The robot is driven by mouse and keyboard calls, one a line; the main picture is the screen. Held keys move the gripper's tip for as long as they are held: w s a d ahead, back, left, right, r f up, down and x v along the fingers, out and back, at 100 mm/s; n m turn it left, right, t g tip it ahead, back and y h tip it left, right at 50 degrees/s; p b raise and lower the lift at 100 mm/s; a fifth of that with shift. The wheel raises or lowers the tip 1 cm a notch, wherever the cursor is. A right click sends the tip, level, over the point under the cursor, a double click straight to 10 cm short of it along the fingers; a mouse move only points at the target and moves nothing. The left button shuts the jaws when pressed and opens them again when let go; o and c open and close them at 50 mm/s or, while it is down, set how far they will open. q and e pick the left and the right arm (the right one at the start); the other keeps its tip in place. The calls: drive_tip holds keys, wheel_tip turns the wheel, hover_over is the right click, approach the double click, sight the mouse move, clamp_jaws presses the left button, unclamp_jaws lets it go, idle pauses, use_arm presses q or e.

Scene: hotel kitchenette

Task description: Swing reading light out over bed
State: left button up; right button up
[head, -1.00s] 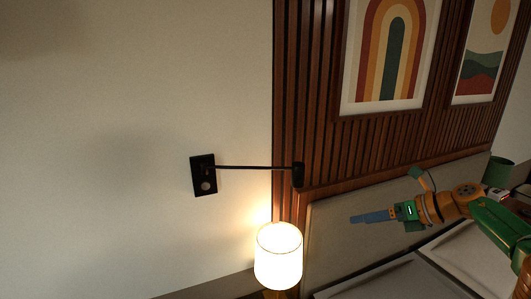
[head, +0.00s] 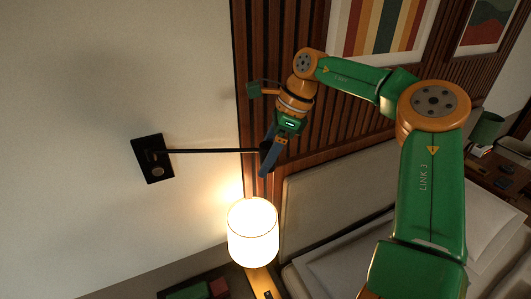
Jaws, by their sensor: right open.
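The reading light is a black wall plate (head: 152,158) on the pale wall with a thin black arm (head: 210,151) running right to a small dark head (head: 264,147). The arm lies close along the wall and headboard panel. My right gripper (head: 267,168) points down at the light's head, and its blue-grey fingers overlap the head in the picture. The jaws are open; whether they touch or straddle the head cannot be told. The bed (head: 332,196), with grey headboard and pale pillows, is at lower right, partly behind my right arm. My left gripper is not in view.
A lit table lamp (head: 253,232) stands just below the reading light's head, close under my right gripper. A bedside table with a green item (head: 188,291) is at the bottom. A green lamp (head: 486,129) stands at far right.

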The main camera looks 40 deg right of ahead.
drive_tip(key=shift+w+d+f, duration=0.1)
drive_tip(key=shift+d+f, duration=0.05)
drive_tip(key=shift+d, duration=0.15)
drive_tip(key=shift+c, duration=0.2)
drive_tip(key=shift+s+a, duration=0.1)
drive_tip(key=shift+s, duration=0.1)
drive_tip(key=c, duration=0.7)
clamp_jaws()
